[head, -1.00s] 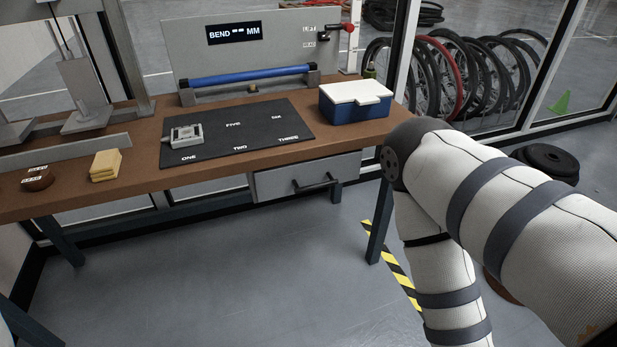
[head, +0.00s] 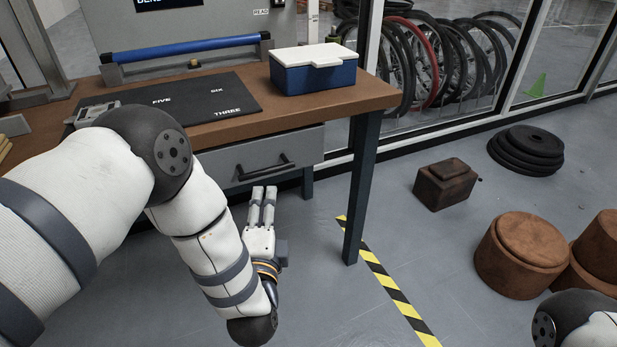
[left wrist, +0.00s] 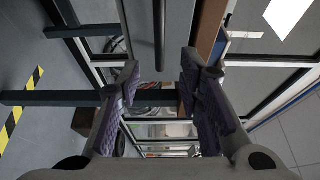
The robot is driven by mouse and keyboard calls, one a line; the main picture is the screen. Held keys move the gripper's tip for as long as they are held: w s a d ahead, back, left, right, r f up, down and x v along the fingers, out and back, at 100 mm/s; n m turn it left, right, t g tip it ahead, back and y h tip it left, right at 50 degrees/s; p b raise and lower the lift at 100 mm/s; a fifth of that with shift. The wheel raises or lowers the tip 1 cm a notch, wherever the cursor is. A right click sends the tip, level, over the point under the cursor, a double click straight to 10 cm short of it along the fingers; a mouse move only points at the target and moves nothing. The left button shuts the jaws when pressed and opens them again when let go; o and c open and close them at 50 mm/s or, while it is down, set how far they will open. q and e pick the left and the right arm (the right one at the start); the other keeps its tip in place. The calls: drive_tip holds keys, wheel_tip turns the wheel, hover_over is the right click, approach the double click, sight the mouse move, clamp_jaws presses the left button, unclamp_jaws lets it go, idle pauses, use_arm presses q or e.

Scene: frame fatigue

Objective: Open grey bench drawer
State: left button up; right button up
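The grey bench drawer (head: 240,160) sits under the right part of the brown bench top and looks shut. A dark bar handle (head: 264,168) is on its front. My left gripper (head: 264,190) is low in front of the drawer, its fingers pointing at the drawer front just below the handle in the picture. In the left wrist view the fingers (left wrist: 160,64) are spread and empty. The handle (left wrist: 158,32) shows ahead at the top of the gap between them, seemingly not touched. Only part of my right arm shows at the bottom right; its gripper is out of view.
A blue box with a white lid (head: 315,72) and a black mat (head: 205,92) are on the bench top (head: 362,98). A dark bench leg (head: 362,190) stands right of the drawer. Brown stools (head: 520,255) and a brown box (head: 445,184) are farther right on open floor.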

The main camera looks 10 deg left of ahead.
sight(267, 174)
use_arm(q)
drive_tip(key=b+x, duration=0.1)
drive_tip(key=x, duration=0.4)
drive_tip(key=b+x, duration=0.1)
drive_tip(key=x, duration=0.5)
drive_tip(key=shift+w+a, duration=0.15)
drive_tip(key=shift+a, duration=0.15)
clamp_jaws()
